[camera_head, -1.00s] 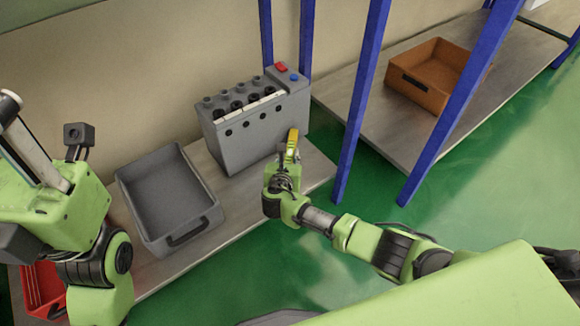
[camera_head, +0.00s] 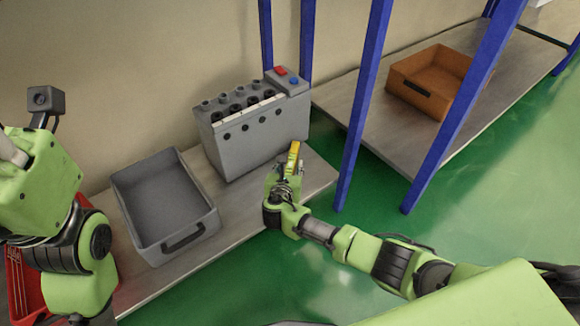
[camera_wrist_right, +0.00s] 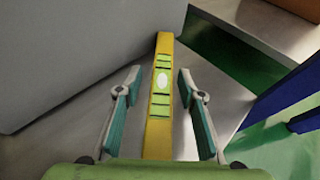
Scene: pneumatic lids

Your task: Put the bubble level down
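The bubble level (camera_head: 293,158) is a yellow bar with a pale green vial section. It is at the shelf's right end, in front of the grey battery-like unit. In the right wrist view the level (camera_wrist_right: 160,95) runs lengthwise between the fingers of my right gripper (camera_wrist_right: 160,95). The fingers are spread, with a gap on both sides of the level. It seems to rest on the shelf, but its underside is hidden. My right gripper (camera_head: 287,172) also shows in the head view. My left arm is at the left edge; its gripper is out of frame.
The grey unit (camera_head: 250,135) stands close behind the level. A grey bin (camera_head: 187,238) sits left on the shelf (camera_head: 228,215), a red crate (camera_head: 22,290) lower left. Blue posts (camera_head: 360,105) rise to the right. An orange bin (camera_head: 437,72) lies on the farther shelf.

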